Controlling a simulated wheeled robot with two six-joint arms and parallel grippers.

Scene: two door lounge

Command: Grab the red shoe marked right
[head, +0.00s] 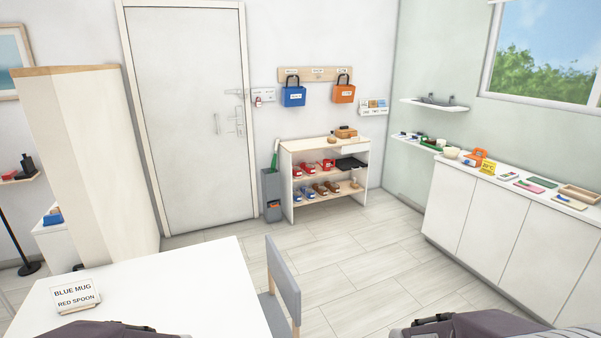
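Red shoes stand on the upper shelf of a white shoe rack (284,190) against the far wall. One red shoe (297,171) is at the left, another (309,169) is beside it, and more red (327,165) shows to the right. They are small and far away; I cannot read any left or right mark on them. Parts of my arms show at the bottom edge, but neither gripper's fingers are in view.
A white table with a sign card (76,295) and a grey chair (286,287) stand in front of me. A grey bin (271,190) is left of the rack, and white cabinets (480,220) line the right wall. Open floor (350,250) lies before the rack.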

